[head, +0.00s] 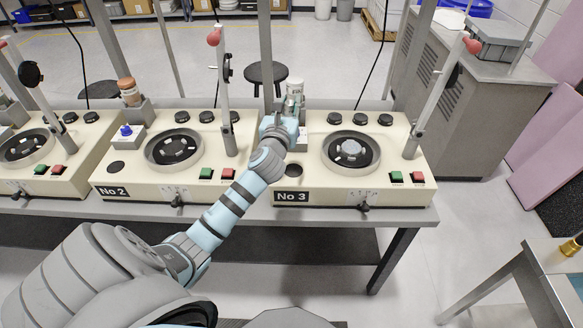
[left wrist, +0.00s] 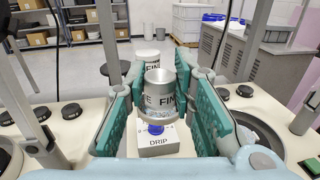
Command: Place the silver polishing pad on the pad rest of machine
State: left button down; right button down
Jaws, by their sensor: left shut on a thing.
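My left gripper (head: 291,112) is shut on a grey cylinder with a flat silver top and a label reading in part "FIN" (left wrist: 160,92), between green finger pads in the left wrist view. It is at the back left of the machine labelled No 3 (head: 320,183). Below the cylinder is a white box marked DRIP (left wrist: 156,142) with a blue knob. Machine No 3 has a black turntable with a silver-grey centre (head: 351,149) and a dark round recess (head: 293,170) at its front left. I cannot tell which piece is the silver polishing pad. My right gripper is not in view.
Machine No 2 (head: 112,190) stands left of No 3 with an upright lever arm (head: 224,100) between turntable and edge. No 3's lever arm (head: 440,100) rises at its right. A white-capped bottle (head: 296,86) stands behind my gripper. A metal table (head: 552,263) is front right.

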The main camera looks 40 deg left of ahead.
pick_arm(q)
notch_tip(320, 180, down, 2)
jog(key=d+m+h+b, duration=0.1)
jog(key=d, duration=0.1)
jog(key=b, duration=0.8)
send_over(292, 173)
jog(key=shift+t, duration=0.3)
notch_tip(292, 173, down, 14)
jog(key=shift+w+f, duration=0.1)
notch_tip(292, 173, down, 4)
jog(key=b, duration=0.3)
jog(key=shift+f, duration=0.1)
jog(key=shift+r, duration=0.2)
jog(key=shift+f, duration=0.1)
jog(key=c, duration=1.4)
grip_release()
jog(key=shift+o, duration=0.2)
